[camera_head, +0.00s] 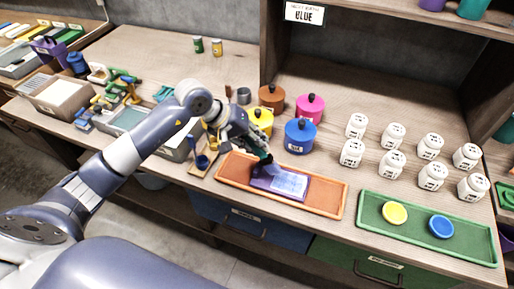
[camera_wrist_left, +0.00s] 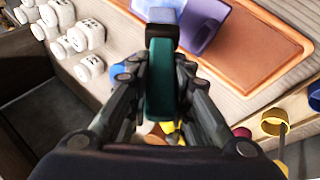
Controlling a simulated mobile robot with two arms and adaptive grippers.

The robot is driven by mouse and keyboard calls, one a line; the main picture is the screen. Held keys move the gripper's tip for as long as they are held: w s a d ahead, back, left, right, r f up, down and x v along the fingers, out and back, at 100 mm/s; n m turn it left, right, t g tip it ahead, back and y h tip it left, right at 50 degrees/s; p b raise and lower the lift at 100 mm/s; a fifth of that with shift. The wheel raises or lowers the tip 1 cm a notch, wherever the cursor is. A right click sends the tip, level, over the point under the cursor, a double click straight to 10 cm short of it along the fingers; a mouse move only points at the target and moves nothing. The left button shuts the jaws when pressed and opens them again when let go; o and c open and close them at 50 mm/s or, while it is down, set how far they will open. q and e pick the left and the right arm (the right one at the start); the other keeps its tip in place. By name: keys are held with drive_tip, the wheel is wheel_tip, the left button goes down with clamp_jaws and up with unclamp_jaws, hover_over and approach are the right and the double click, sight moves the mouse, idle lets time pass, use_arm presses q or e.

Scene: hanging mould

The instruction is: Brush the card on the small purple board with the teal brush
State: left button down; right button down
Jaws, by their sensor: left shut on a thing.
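The small purple board (camera_head: 256,181) lies on the orange-brown tray (camera_head: 328,207) in the head view, with a pale lavender card (camera_head: 288,183) on it. My left gripper (camera_head: 254,149) is over the board's far left part, shut on the teal brush (camera_head: 264,160). I cannot tell whether the brush touches the card. My right gripper is not in view.
Blue (camera_head: 300,136), pink (camera_head: 310,108) and yellow (camera_head: 260,121) lidded pots stand behind the tray. Several white jars (camera_head: 392,163) stand to the right. A green tray (camera_head: 418,237) holds a yellow disc (camera_head: 395,213) and a blue disc (camera_head: 441,226). Bins and tools crowd the left.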

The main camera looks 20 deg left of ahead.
use_arm(q)
drive_tip(key=shift+a+r+p, duration=0.15)
drive_tip(key=shift+r+p, duration=0.3)
drive_tip(key=shift+r, duration=1.75)
